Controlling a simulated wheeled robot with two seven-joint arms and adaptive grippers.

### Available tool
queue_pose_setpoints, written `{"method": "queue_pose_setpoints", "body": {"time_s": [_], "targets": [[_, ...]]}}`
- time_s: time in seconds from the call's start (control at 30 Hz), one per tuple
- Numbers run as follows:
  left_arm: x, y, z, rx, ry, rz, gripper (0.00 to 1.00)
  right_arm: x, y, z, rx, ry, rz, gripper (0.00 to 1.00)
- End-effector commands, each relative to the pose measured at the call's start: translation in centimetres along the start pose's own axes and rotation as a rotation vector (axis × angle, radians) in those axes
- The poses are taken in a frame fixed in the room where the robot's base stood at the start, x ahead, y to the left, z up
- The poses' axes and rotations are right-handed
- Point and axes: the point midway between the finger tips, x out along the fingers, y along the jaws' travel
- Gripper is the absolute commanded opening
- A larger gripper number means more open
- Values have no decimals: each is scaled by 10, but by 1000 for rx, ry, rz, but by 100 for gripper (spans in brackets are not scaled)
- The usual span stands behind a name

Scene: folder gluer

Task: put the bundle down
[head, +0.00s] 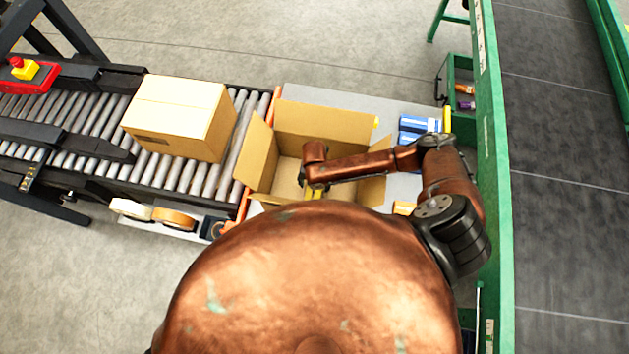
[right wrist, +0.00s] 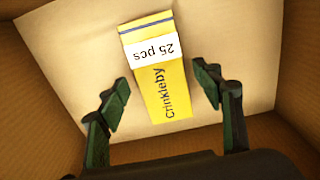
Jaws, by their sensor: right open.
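The bundle (right wrist: 168,90) is a yellow pack with a white band reading "25 pcs" and the word "Crinkleby". In the right wrist view it lies on the bottom of the open cardboard box (right wrist: 50,80). My right gripper (right wrist: 162,92) is open, with one finger on each side of the bundle and a gap at both sides. In the head view the open box (head: 335,120) stands on the grey table, and my right arm reaches into it. A bit of yellow (head: 314,193) shows below my wrist there. My left gripper is not in view.
A closed carton (head: 180,115) sits on the roller conveyor (head: 60,110) at the left. Blue-and-white packs (head: 415,126) lie on the table right of the box. Tape rolls (head: 172,218) lie near the conveyor's front. A green frame (head: 490,150) borders the right side.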

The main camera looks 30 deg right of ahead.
Motion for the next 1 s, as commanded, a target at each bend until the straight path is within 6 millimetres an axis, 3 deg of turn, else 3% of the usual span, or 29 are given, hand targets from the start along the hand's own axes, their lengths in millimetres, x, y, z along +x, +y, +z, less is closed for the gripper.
{"method": "queue_pose_setpoints", "body": {"time_s": [0.3,0.5,1.0], "targets": [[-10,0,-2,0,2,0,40,-69,0,1,-1,-3,2,60],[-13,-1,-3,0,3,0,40,-97,0,0,-1,-2,0,60],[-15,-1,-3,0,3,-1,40,-107,0,0,9,-1,-1,60]]}}
